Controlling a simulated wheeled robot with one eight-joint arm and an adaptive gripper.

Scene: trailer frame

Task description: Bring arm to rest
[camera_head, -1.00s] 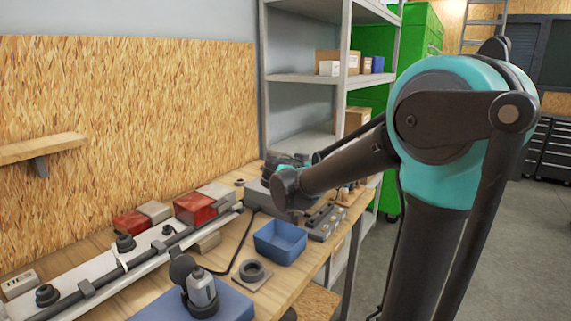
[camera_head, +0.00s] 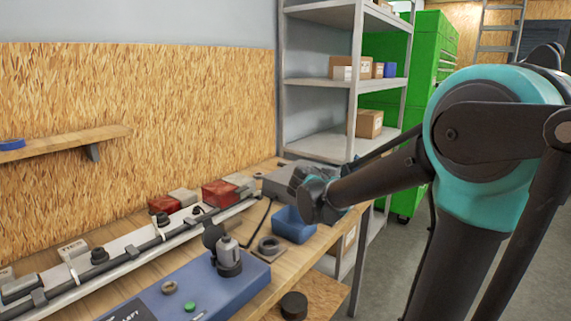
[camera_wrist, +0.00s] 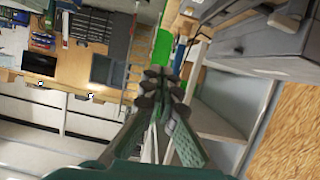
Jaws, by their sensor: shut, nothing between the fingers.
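My arm reaches in from the right of the head view, with a teal elbow and a dark forearm that points left over the bench. My gripper (camera_wrist: 163,92) shows in the wrist view, where its two fingers are together with nothing between them. In the head view the gripper is mostly hidden behind the end of my forearm. It appears to be above the far end of the workbench (camera_head: 328,237), near the blue bin (camera_head: 292,226).
The bench holds a long rail fixture (camera_head: 130,254), red blocks (camera_head: 219,192) and a blue box with a grey device (camera_head: 228,255). A grey shelf rack (camera_head: 325,140) and a green cabinet (camera_head: 430,70) stand behind. Open floor (camera_head: 395,262) lies right of the bench.

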